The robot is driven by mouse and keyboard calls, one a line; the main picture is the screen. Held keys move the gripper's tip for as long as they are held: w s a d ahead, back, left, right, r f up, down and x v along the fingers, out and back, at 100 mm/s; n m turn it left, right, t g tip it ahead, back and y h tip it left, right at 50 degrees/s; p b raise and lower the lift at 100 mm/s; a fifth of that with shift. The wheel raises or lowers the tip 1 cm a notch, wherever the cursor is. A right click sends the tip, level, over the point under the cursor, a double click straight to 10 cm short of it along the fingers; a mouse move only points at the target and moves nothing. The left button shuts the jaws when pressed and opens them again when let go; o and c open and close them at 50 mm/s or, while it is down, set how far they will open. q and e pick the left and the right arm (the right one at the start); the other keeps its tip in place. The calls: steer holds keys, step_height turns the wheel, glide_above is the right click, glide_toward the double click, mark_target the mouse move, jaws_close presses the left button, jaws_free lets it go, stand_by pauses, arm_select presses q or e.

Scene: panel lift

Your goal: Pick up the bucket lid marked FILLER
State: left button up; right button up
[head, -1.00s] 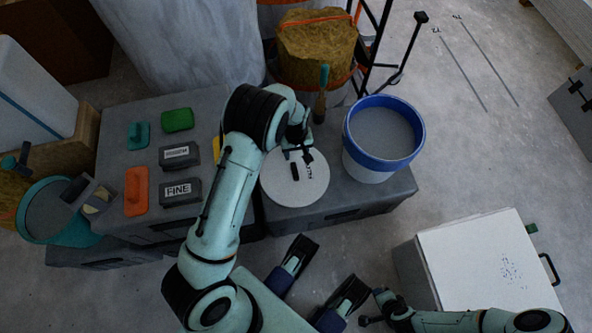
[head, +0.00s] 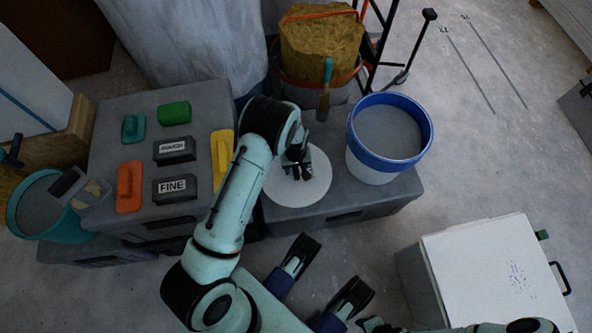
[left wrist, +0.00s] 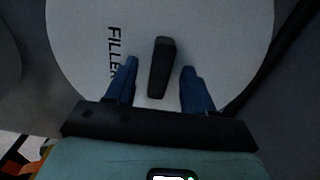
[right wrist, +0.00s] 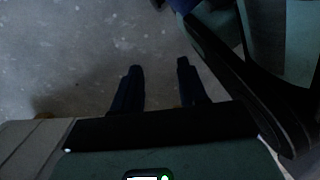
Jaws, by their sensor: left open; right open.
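The white round lid (head: 316,183) lies flat on the grey box, beside the blue-rimmed bucket. In the left wrist view the lid (left wrist: 80,45) shows the word FILLER and a black bar handle (left wrist: 160,66) at its middle. My left gripper (head: 302,173) is over the lid. Its open fingers (left wrist: 157,78) stand on either side of the handle's near end, with a gap on both sides.
The bucket (head: 388,135) of grey filler stands right of the lid. A trowel (head: 325,88) stands behind it. A second grey box (head: 140,205) on the left carries sanding blocks, one marked FINE (head: 176,189), and a yellow tool (head: 222,155). A white-topped box (head: 490,265) stands at lower right.

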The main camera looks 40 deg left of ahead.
arm_select(q)
jaws_close()
steer(key=shift+r, duration=0.1)
